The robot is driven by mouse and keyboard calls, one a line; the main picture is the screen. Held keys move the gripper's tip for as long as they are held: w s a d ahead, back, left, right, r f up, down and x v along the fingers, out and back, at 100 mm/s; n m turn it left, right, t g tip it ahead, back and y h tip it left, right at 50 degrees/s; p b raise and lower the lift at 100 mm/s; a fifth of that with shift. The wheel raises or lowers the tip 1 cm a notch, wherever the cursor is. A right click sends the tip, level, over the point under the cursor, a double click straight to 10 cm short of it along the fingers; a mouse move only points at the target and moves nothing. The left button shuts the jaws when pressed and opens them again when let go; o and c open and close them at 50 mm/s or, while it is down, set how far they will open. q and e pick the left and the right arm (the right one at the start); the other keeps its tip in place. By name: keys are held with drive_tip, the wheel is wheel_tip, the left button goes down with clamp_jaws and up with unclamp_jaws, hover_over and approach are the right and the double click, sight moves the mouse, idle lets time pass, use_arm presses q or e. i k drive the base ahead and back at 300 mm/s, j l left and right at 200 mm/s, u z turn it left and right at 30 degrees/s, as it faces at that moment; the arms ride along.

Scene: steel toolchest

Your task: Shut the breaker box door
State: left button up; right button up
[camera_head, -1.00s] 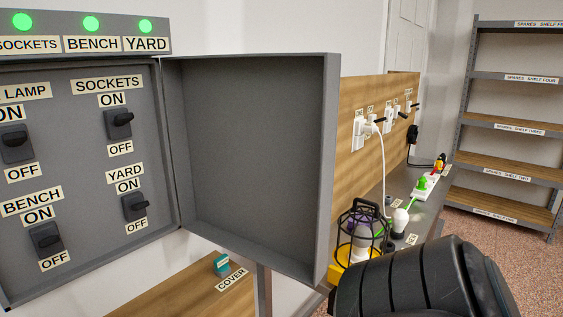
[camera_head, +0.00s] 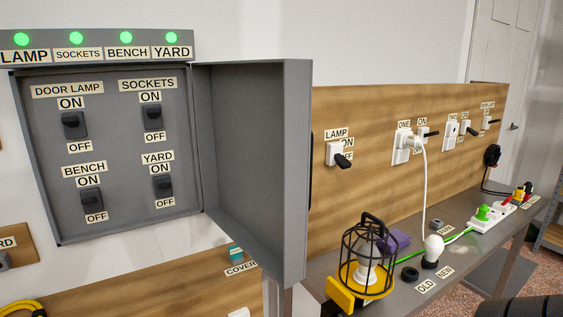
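The breaker box (camera_head: 136,195) is mounted on the wall at the left, with several black switches under ON and OFF labels. Its grey door (camera_head: 252,150) is hinged on the box's right side and stands wide open, swung out toward me, with its hollow inner face showing. Green lights glow above the LAMP, SOCKETS, BENCH and YARD labels. Neither gripper shows in the view, and nothing touches the door. A dark part of my arm shows at the bottom right corner.
Right of the door, a bench (camera_head: 440,282) holds a caged yellow lamp (camera_head: 368,262), a white bulb (camera_head: 433,250) and a power strip (camera_head: 490,216). A wooden panel (camera_head: 370,190) with outlets stands behind. A wooden surface (camera_head: 150,290) lies below the box.

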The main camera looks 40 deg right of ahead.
sight(255, 134)
drive_tip(key=k+l, duration=0.25)
drive_tip(key=l, duration=0.15)
drive_tip(key=k+l, duration=0.25)
drive_tip(key=l, duration=0.55)
drive_tip(key=k+l, duration=0.15)
drive_tip(key=l, duration=0.95)
drive_tip(key=k+u, duration=0.05)
